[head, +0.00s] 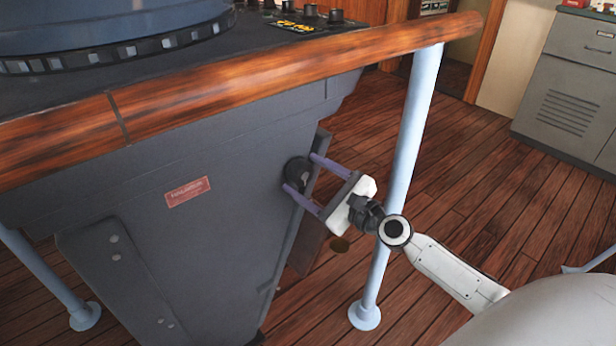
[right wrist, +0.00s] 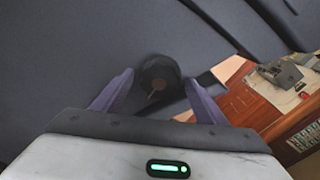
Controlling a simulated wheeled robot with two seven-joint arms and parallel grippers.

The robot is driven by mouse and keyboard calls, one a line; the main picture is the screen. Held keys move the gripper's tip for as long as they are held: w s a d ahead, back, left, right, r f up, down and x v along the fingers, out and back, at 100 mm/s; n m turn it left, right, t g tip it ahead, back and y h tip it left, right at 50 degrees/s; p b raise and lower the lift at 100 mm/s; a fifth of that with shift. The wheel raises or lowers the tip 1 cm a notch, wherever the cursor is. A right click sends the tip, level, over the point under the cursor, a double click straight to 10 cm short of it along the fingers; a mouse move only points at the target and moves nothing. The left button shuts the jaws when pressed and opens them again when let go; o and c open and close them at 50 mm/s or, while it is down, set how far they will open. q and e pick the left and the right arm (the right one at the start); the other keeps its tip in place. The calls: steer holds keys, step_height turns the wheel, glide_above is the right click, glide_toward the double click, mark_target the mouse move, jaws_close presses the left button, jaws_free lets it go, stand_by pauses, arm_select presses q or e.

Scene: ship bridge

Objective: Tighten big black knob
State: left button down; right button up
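The big black knob (head: 297,171) is round and sits on the grey side panel of the console, near its right edge. In the right wrist view the knob (right wrist: 160,72) lies in the middle, with a small lighter mark on its face. My right gripper (head: 303,174) reaches in from the right, its two purple fingers spread on either side of the knob. In the right wrist view the fingers of my right gripper (right wrist: 160,80) are open, with small gaps to the knob showing. My left gripper is not in view.
A wooden rail (head: 260,78) runs along the console top (head: 215,48). A pale blue post (head: 408,130) stands close beside my right wrist. A red label (head: 187,191) is on the panel. A grey cabinet (head: 568,85) stands at the back right. Wooden floor (head: 480,180) is open on the right.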

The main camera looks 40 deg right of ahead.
arm_select(q)
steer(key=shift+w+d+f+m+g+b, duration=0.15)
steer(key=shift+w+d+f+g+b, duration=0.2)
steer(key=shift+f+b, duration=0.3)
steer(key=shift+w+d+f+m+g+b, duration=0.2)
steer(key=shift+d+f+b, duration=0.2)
steer(key=shift+b, duration=0.45)
arm_select(e)
steer(key=s+d, duration=0.1)
steer(key=s, duration=0.9)
steer(key=shift+s+d+r, duration=0.15)
steer(key=shift+d, duration=0.1)
